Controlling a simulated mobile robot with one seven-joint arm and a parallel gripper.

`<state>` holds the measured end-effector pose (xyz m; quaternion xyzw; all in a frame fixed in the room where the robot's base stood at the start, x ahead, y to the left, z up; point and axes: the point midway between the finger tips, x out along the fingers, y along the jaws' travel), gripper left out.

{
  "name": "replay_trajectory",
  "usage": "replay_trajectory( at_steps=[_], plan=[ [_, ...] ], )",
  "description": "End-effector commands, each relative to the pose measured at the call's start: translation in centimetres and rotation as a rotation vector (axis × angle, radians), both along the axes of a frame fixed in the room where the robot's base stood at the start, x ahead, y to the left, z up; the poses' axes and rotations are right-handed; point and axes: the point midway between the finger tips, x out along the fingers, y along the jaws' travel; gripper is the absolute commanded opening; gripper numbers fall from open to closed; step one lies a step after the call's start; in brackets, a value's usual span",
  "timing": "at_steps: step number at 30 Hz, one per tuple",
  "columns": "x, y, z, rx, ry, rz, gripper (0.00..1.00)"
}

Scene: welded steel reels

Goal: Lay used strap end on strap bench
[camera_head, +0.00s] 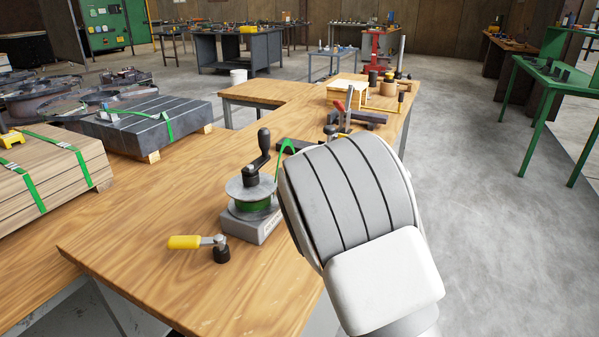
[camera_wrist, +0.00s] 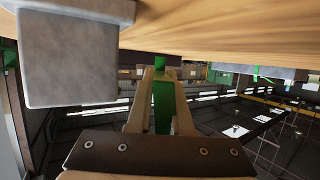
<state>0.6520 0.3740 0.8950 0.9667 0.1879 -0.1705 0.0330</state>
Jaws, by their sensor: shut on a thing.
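A green strap end (camera_wrist: 162,108) is pinched between the two fingers of my gripper (camera_wrist: 160,74) in the wrist view. In the head view my own arm hides the gripper, and a green strap (camera_head: 287,150) arcs up beside the arm near a hand-cranked reel (camera_head: 250,194). The reel carries green strap and stands on a grey block. The wooden bench (camera_head: 150,255) lies under the reel; it also shows along the top of the wrist view (camera_wrist: 235,35). I cannot tell whether the held strap touches the bench. Which bench is the strap bench is not marked.
A yellow-handled tool (camera_head: 187,242) lies in front of the reel. Green-strapped planks (camera_head: 50,165) and a strapped dark stack (camera_head: 140,125) stand at left. Clamps and a wooden box (camera_head: 347,91) occupy the far bench end. The front bench top is mostly clear.

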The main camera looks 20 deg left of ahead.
Motion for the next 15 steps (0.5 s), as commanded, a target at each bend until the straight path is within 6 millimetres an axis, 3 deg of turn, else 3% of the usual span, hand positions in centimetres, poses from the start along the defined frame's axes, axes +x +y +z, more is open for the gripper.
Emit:
replay_trajectory(
  at_steps=[2, 3, 9, 15],
  plan=[
    [0.00, -0.01, -0.01, 0.000, 0.000, 0.000, 0.00],
    [0.00, -0.01, -0.01, 0.000, 0.001, 0.000, 0.20],
    [0.00, -0.01, -0.01, 0.000, 0.001, 0.000, 0.54],
    [0.00, 0.00, -0.01, 0.000, 0.001, 0.000, 0.54]
  ],
)
